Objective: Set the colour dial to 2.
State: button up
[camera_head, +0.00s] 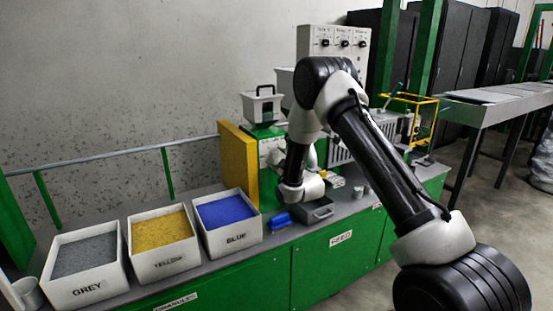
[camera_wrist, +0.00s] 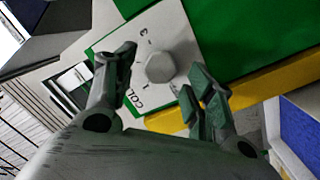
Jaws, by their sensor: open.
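The colour dial (camera_wrist: 160,68) is a pale grey faceted knob on a white plate (camera_wrist: 185,38), fixed to a green panel. In the wrist view the plate carries partly hidden lettering starting "COL" and a "3" near its upper left edge. I cannot tell which number the knob points to. My gripper (camera_wrist: 161,67) is open, with one dark finger on each side of the knob; a gap shows on both sides.
A yellow panel (camera_head: 238,165) stands left of the machine. Boxes of grey (camera_head: 87,291), yellow (camera_head: 165,269) and blue (camera_head: 236,246) granules line the bench at left. A dark tray (camera_head: 318,211) and a blue object (camera_head: 280,219) lie below my wrist. A control box (camera_head: 333,42) hangs behind.

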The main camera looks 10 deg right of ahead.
jog(key=shift+x, duration=1.15)
jog(key=c, duration=1)
jog(key=shift+m, duration=0.4)
jog(key=m, duration=0.4)
jog(key=shift+d+m+g, duration=0.1)
jog(key=shift+m+g, duration=0.2)
jog(key=shift+m, duration=0.1)
jog(key=m, duration=0.6)
jog(key=shift+r+g+y, duration=0.1)
jog(key=shift+g+y, duration=0.2)
jog(key=m, duration=0.5)
jog(key=shift+d+m+y, duration=0.15)
jog(key=shift+m+y, duration=0.15)
jog(key=shift+y, duration=0.1)
jog(key=m, duration=0.4)
jog(key=shift+d+m+g+y, duration=0.1)
jog(key=shift+m+g+y, duration=0.2)
jog(key=shift+m+y, duration=0.1)
